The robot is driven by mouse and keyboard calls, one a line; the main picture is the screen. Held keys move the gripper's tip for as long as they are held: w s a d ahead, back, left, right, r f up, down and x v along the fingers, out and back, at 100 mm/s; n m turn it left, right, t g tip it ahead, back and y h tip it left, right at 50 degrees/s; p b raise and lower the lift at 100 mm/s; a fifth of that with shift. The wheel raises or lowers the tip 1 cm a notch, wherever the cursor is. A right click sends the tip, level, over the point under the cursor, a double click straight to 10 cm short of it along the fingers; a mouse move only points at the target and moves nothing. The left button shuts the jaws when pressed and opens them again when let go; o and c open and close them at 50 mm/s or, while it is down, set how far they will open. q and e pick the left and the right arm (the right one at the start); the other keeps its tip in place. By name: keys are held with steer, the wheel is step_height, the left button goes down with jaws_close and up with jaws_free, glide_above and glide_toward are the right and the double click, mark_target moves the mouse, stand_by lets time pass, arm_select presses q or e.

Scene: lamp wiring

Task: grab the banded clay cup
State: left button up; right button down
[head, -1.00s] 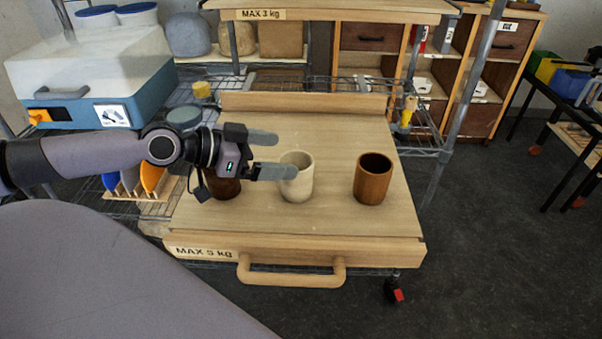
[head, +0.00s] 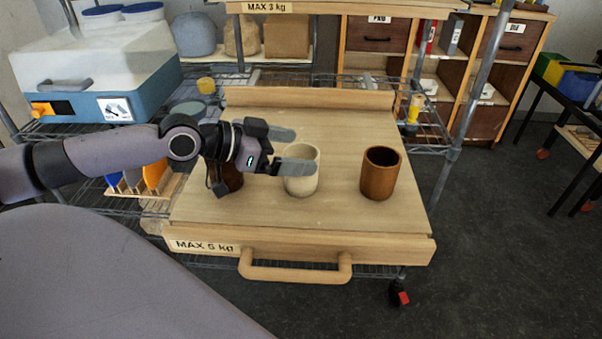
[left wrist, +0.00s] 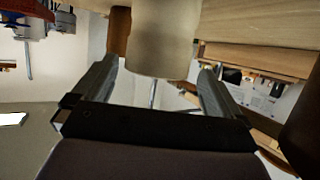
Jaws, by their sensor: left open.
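Three cups stand upright on a wooden board (head: 330,216). A plain-looking cream cup (head: 302,183) is in the middle, an orange-brown cup (head: 380,174) on the right. A dark brown cup (head: 232,180) on the left is mostly hidden behind my left gripper. No clear bands show on any cup. My left gripper (head: 300,150) is open, its fingers pointing right at the cream cup's upper part; the nearer finger overlaps its front. In the left wrist view the cream cup (left wrist: 163,35) sits between the spread fingers; contact cannot be told. My right gripper is out of view.
The board has a front handle (head: 296,273) and a raised back ledge (head: 310,97). A wire shelf post (head: 480,80) rises at the right. A blue-and-white box (head: 95,75) and upright coloured plates (head: 153,174) are at left. Board space between the cream and orange-brown cups is clear.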

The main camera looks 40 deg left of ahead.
mark_target(309, 154)
arm_select(q)
steer(key=shift+p+x, duration=0.35)
steer(key=shift+x, duration=1.6)
steer(key=shift+s+d+f, duration=0.15)
steer(key=c, duration=1.2)
